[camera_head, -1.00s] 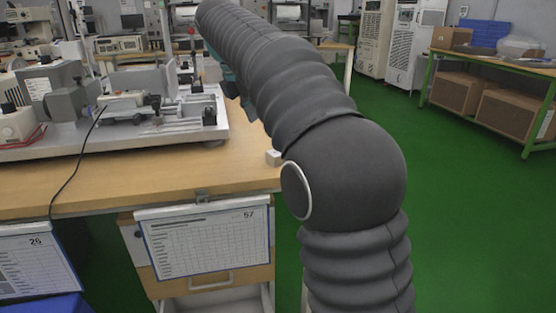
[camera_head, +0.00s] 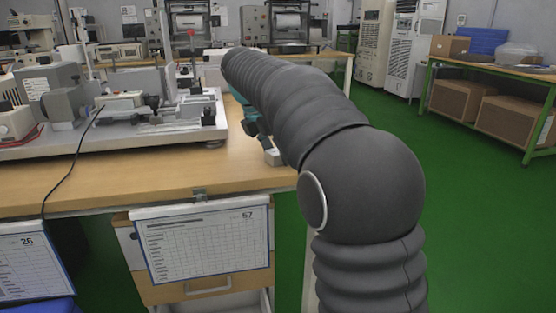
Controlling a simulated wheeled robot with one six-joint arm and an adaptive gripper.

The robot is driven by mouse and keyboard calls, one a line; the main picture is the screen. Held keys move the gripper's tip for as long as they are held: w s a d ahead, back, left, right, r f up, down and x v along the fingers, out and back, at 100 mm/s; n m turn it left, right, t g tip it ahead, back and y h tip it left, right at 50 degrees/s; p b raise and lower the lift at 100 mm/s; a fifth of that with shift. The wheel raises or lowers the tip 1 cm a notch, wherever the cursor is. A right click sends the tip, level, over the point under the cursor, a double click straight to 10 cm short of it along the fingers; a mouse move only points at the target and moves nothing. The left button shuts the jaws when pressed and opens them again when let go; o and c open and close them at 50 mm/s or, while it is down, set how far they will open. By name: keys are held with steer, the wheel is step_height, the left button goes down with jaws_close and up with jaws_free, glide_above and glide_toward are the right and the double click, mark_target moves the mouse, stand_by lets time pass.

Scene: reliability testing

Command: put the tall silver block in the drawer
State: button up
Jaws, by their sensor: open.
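A small pale silver block (camera_head: 272,158) stands on the wooden table top near its right end. It is partly hidden by my arm, so its full height is hard to tell. My gripper (camera_head: 264,143) is mostly hidden behind the grey-sleeved arm; a teal part and a dark tip show just above and behind the block. The jaws are open, and whether they are around the block cannot be told. The drawer (camera_head: 190,293) has a wooden front with a metal handle, below the table top. A hanging chart covers its upper part, and its inside is not visible.
A grey test rig (camera_head: 120,125) fills the table's left and back. The chart marked 57 (camera_head: 200,240) hangs from the table's front edge. The table top (camera_head: 150,178) is clear in front of the rig. A green-framed bench (camera_head: 480,70) stands far right across open green floor.

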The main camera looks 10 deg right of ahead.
steer(key=shift+c, duration=0.3)
jaws_close()
steer(key=shift+r, duration=0.15)
